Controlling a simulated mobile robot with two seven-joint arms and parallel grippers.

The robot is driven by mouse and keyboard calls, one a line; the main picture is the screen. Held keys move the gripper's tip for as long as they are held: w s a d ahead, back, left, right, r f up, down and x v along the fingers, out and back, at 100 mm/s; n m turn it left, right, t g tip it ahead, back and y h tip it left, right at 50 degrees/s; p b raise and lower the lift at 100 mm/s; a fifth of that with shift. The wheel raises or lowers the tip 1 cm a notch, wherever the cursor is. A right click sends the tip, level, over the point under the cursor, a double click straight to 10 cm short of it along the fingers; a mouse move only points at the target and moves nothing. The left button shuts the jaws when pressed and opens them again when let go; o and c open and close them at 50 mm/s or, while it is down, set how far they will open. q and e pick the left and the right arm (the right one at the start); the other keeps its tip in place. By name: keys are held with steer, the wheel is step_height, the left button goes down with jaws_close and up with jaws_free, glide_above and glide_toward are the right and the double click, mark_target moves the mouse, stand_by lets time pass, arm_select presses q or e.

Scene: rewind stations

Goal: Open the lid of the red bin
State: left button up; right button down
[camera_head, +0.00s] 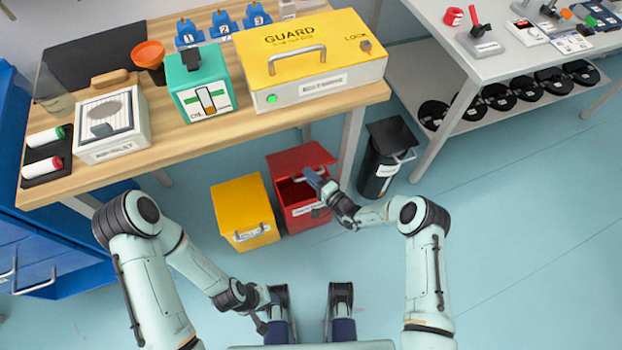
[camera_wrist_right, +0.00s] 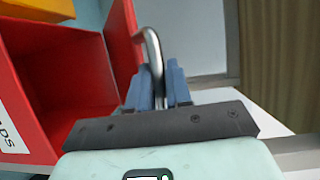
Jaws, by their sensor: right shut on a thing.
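The red bin (camera_head: 293,213) stands on the floor below the wooden table, and its dark red inside shows. Its lid (camera_head: 298,158) is tilted up at the back. In the right wrist view the open bin (camera_wrist_right: 62,75) is at the left and the raised lid (camera_wrist_right: 123,42) stands beside its opening. My right gripper (camera_head: 313,177) is at the lid; its blue fingers (camera_wrist_right: 160,85) are shut around the metal lid handle (camera_wrist_right: 152,45). My left gripper (camera_head: 262,312) is low, near my base, away from the bin; its fingers are not clear.
A shut yellow bin (camera_head: 243,208) stands left of the red bin. A black bin (camera_head: 382,172) is close on the right, beside a table leg (camera_head: 352,142). The wooden table (camera_head: 215,140) overhangs behind. The floor (camera_head: 520,200) is clear to the right.

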steer(key=c, duration=1.1)
jaws_free()
arm_select(q)
steer(key=shift+s+r+p, duration=0.3)
steer(key=shift+r+p, duration=0.25)
steer(key=shift+p, duration=0.05)
steer(key=shift+s+r+p, duration=0.25)
steer(key=shift+r+p, duration=0.25)
steer(key=shift+p, duration=0.1)
arm_select(e)
steer(key=v, duration=1.3)
steer(key=shift+s+d, duration=0.1)
steer(key=shift+s, duration=0.1)
